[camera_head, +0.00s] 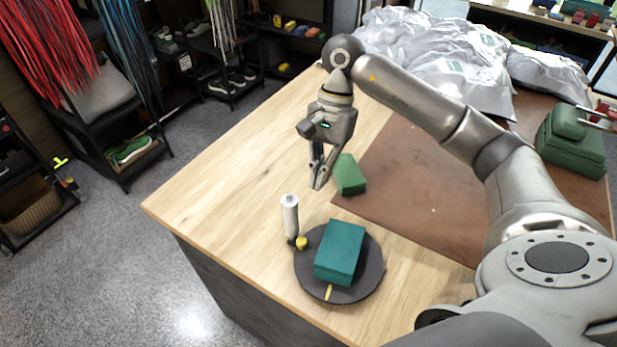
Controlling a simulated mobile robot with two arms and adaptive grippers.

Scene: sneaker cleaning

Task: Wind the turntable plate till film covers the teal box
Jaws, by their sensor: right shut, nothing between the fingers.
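The teal box (340,252) lies on the dark round turntable plate (370,282) near the table's front edge. A yellow strip (328,292) shows on the plate in front of the box. A white roll, seemingly the film (290,216), stands upright at the plate's left edge, with a yellow knob (302,243) at its foot. I see no film over the box's visible faces. My right gripper (317,186) points down, shut and empty, above the table behind the plate, apart from the box and the roll. My left gripper is not in view.
A green block (349,175) sits just right of my right gripper, by the brown mat (410,185). White plastic bags (440,55) heap at the back, and green boxes (572,142) stand at the right. The wooden table (225,190) is clear at left.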

